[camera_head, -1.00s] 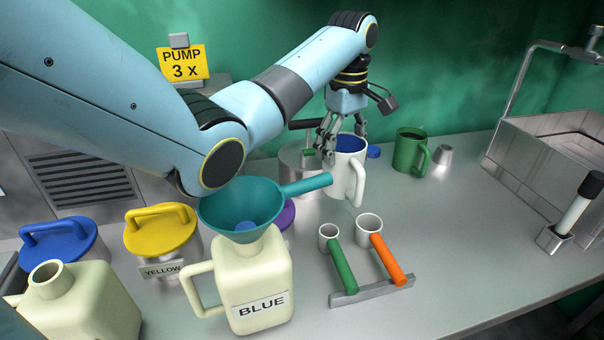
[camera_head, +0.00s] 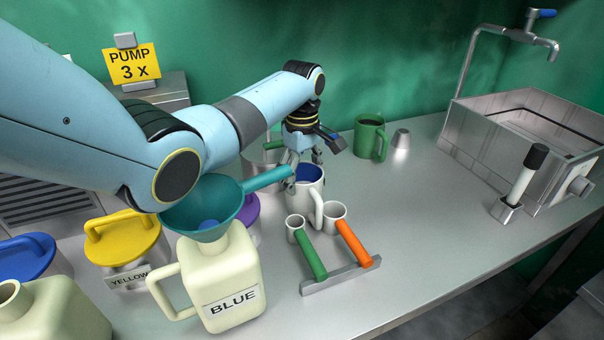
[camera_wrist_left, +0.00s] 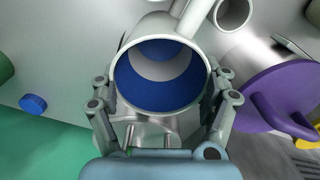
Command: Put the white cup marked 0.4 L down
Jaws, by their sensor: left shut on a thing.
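The white cup (camera_head: 304,197) with a blue inside is in the middle of the head view, upright, its handle toward the viewer. My left gripper (camera_head: 304,164) is above and around it, shut on its upper part. In the left wrist view the cup (camera_wrist_left: 160,92) sits between the two fingers and I look into its blue interior; no liquid level is clear. The 0.4 L mark cannot be read. Whether the cup's base touches the counter (camera_head: 400,205) cannot be told. My right gripper is not in view.
Two small measuring cups with green (camera_head: 311,255) and orange (camera_head: 354,243) handles stand just in front. A teal funnel (camera_head: 205,205) sits on the BLUE jug (camera_head: 232,285) at the left. A green mug (camera_head: 368,140) stands behind right.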

